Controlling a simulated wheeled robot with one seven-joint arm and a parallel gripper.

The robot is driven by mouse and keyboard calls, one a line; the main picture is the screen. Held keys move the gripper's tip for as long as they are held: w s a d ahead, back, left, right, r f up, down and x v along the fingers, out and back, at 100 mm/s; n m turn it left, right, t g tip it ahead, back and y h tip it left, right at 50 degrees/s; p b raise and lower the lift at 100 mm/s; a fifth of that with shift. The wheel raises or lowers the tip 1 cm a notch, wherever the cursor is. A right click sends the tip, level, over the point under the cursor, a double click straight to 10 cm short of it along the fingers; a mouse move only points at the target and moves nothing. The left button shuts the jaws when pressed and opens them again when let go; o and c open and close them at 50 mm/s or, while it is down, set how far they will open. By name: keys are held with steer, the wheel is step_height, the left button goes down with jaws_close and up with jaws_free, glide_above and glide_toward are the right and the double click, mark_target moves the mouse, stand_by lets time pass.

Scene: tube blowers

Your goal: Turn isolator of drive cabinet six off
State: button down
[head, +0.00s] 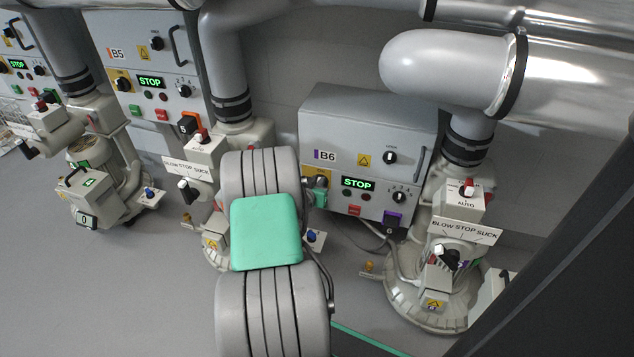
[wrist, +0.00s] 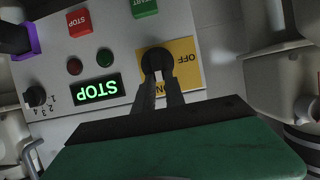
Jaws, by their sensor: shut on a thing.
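Drive cabinet B6 (head: 370,140) is a grey box on the back wall, with a green lit STOP display (head: 358,184). Its isolator (wrist: 156,60) is a black rotary knob on a yellow plate (wrist: 186,72) with OFF and ON lettering, upside down in the wrist view. My gripper (wrist: 160,78) is shut on this knob, one dark finger on each side. The fingers partly cover the ON lettering, and I cannot tell where the knob points. In the head view my gripper (head: 319,190) is at the cabinet's lower left and mostly hides the isolator.
Cabinet B5 (head: 152,60) stands to the left. A blower with a BLOW STOP SUCK sign (head: 464,230) and a large pipe (head: 450,65) is at the right. Another blower selector (head: 200,165) is left of my arm. Grey floor is open at the lower left.

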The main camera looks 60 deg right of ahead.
steer(key=shift+w, duration=0.15)
stand_by(0.3)
steer(key=n+g, duration=0.1)
steer(key=n, duration=0.1)
steer(key=w+f+n+g+h, duration=0.1)
steer(key=n+g, duration=0.1)
steer(key=w+n+g, duration=0.1)
steer(key=n, duration=0.2)
steer(key=shift+w+a+f+g+h, duration=0.2)
steer(key=shift+g+h, duration=0.1)
stand_by(0.4)
steer(key=c, duration=1.4)
jaws_free()
